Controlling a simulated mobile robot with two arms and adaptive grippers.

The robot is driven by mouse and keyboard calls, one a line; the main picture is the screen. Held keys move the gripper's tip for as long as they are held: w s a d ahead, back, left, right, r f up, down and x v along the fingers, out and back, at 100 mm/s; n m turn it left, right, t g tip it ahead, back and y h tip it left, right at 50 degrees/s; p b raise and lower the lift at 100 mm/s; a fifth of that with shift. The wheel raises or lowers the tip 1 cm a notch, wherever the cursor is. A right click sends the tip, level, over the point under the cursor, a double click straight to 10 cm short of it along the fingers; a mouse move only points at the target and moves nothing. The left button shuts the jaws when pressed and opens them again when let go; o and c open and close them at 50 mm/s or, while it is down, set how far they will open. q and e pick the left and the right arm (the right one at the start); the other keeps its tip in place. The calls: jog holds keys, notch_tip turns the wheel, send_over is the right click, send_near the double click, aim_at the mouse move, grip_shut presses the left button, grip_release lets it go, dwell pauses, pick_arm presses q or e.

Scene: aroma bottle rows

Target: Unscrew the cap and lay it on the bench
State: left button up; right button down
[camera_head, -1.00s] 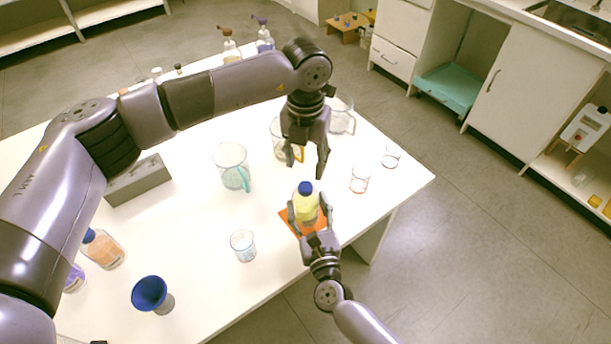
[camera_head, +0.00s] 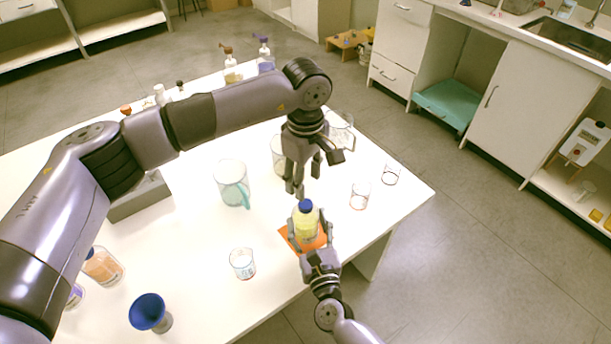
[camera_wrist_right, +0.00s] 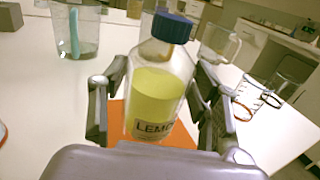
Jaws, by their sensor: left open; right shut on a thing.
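The bottle (camera_head: 306,222) holds yellow liquid and has a blue cap (camera_head: 306,205) on its top. It stands over an orange mat (camera_head: 287,238) near the bench's front right edge. In the right wrist view the bottle (camera_wrist_right: 157,95) looks slightly tilted, with a label reading "LEM" and the blue cap (camera_wrist_right: 171,26) seated on its neck. My right gripper (camera_head: 308,240) is shut around the bottle's body from the front. My left gripper (camera_head: 315,180) is open and empty, pointing down above and behind the cap, apart from it. The white bench (camera_head: 215,275) bears them all.
A jug with a teal handle (camera_head: 232,182) stands left of the bottle. Small glass beakers (camera_head: 360,194) stand to the right, another beaker (camera_head: 242,263) to the left. A blue funnel (camera_head: 150,312) and a grey block (camera_head: 140,195) are further left. Bare bench lies left of the mat.

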aim_at(306, 203)
pick_arm(q)
jog(key=m, duration=0.3)
jog(key=shift+m, duration=0.4)
jog(key=m, duration=0.7)
jog(key=shift+m, duration=0.3)
jog(key=m, duration=0.4)
jog(key=shift+f+m, duration=0.45)
jog(key=shift+m, duration=0.05)
jog(key=shift+f, duration=3.6)
jog(key=shift+c, duration=0.3)
grip_shut()
